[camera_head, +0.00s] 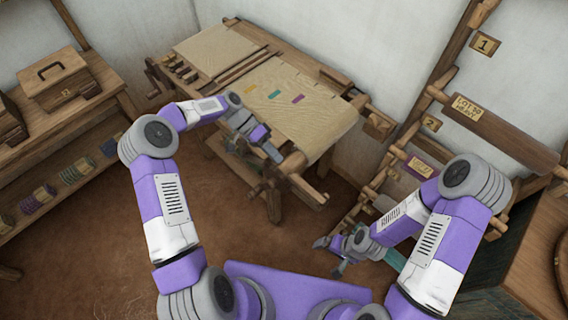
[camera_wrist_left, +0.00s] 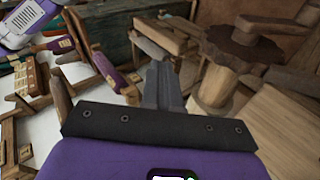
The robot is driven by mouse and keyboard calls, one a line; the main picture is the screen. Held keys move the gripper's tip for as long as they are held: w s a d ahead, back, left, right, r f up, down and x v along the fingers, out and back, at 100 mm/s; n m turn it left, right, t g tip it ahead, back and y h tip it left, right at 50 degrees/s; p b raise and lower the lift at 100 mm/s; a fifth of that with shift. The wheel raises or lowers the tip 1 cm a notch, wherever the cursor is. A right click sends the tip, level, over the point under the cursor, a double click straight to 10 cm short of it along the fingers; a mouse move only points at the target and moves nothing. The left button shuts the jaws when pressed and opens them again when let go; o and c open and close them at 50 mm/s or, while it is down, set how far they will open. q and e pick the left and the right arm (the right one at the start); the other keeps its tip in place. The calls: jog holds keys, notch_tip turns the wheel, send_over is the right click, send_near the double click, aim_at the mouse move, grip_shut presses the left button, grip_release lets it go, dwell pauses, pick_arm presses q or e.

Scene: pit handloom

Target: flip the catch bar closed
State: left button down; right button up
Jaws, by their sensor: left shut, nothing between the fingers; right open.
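The loom (camera_head: 300,110) stands at the top middle of the head view with cream cloth on it. In the left wrist view a dark toothed wheel (camera_wrist_left: 245,46) sits on the end of a pale wooden roller (camera_wrist_left: 216,84). A wooden bar (camera_wrist_left: 278,25), which looks like the catch bar, lies across the wheel's upper side; I cannot tell whether it touches the teeth. My left gripper (camera_head: 275,156) is shut and empty by the loom's front edge. Its fingers (camera_wrist_left: 163,82) point left of the wheel, apart from it. My right gripper (camera_head: 331,256) is open, low beside the ladder-like rack.
A wooden rack (camera_head: 400,140) with numbered tags rises right of the loom. A bench (camera_head: 110,75) with a lidded box (camera_head: 58,78) and spools (camera_head: 45,192) stands at the left. Brown floor (camera_head: 85,260) is clear between bench and loom.

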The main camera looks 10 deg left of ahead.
pick_arm(q)
jog(key=v, duration=0.6)
jog(key=shift+w+f, duration=0.2)
jog(key=shift+f, duration=0.05)
jog(key=shift+s+f, duration=0.1)
